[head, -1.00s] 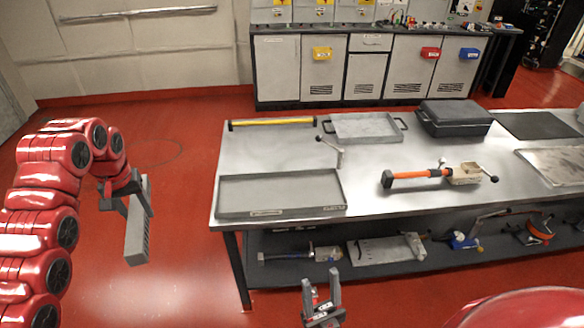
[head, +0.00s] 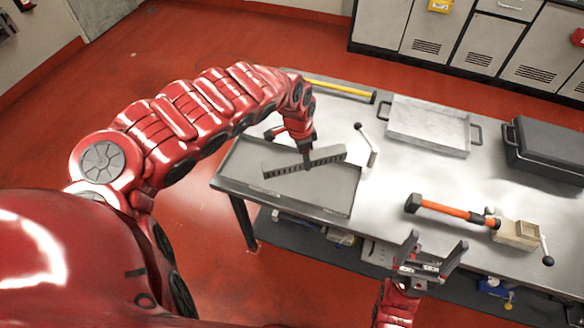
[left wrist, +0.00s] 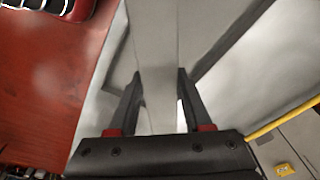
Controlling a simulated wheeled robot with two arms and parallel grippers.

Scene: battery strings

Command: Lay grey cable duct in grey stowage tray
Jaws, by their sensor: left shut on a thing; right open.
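The grey cable duct (head: 329,157), a long slotted bar, is over the grey stowage tray (head: 335,196), a shallow tray on the left end of the bench. It lies at an angle across the tray; I cannot tell whether it touches the floor of the tray. My left gripper (head: 308,162) is shut on the duct near its middle, from above. In the left wrist view the duct (left wrist: 155,50) runs between the fingers of my left gripper (left wrist: 159,76). My right gripper (head: 434,255) is open and empty, in front of the bench's near edge.
On the bench are a yellow bar (head: 340,90), a metal tray with handles (head: 428,125), a small lever (head: 368,145), an orange-handled tool (head: 450,210) and a dark case (head: 550,148). Tools lie on the lower shelf. Bare bench top lies right of the stowage tray.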

